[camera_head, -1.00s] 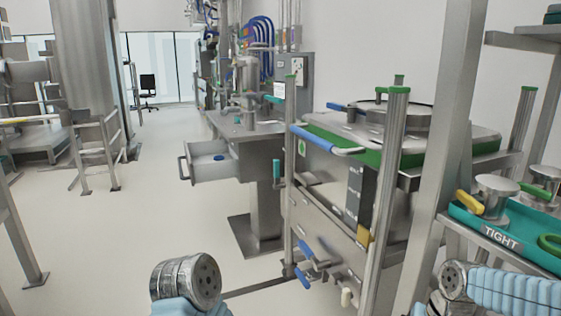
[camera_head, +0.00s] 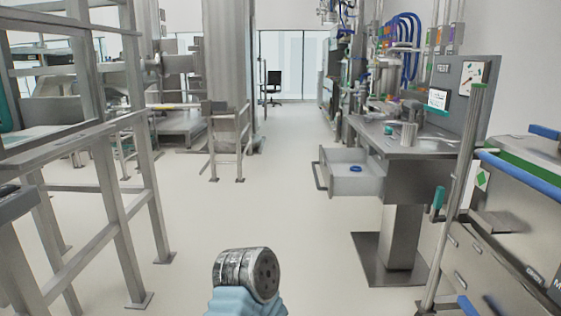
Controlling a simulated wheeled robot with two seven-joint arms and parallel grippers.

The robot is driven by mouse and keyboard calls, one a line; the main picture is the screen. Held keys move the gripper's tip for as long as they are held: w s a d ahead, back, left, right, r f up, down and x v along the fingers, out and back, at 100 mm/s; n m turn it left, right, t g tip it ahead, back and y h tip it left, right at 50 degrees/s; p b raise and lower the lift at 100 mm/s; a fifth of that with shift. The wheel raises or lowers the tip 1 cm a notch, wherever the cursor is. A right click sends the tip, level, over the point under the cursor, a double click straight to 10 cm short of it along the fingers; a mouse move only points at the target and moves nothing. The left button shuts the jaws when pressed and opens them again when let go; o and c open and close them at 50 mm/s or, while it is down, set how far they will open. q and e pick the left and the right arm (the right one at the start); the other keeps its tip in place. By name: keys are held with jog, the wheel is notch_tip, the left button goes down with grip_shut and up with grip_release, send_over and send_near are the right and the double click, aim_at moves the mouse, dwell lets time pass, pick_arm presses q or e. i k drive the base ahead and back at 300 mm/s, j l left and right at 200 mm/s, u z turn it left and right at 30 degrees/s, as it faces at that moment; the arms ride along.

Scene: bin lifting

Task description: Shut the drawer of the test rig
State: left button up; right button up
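The test rig (camera_head: 430,150) is a steel bench on a pedestal, ahead and to the right. Its drawer (camera_head: 352,183) is pulled out toward the left, with a bar handle (camera_head: 319,177) on its front. A small blue ring-like item (camera_head: 355,168) lies inside the drawer. Part of my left arm shows at the bottom middle, well short of the drawer. Neither of my grippers is in view.
A steel bin unit with a blue bar (camera_head: 530,177) stands close at the right. A steel frame table (camera_head: 90,165) stands at the left. The pale floor (camera_head: 270,215) between them is clear up to the drawer.

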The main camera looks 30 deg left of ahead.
aim_at(335, 164)
jog(key=i+j+u, duration=0.15)
jog(key=j, duration=0.3)
jog(key=i+j+u, duration=0.15)
jog(key=i+j, duration=0.15)
jog(key=i+j+u, duration=0.2)
jog(key=j, duration=0.3)
jog(key=i+z, duration=0.15)
jog(key=z, duration=0.35)
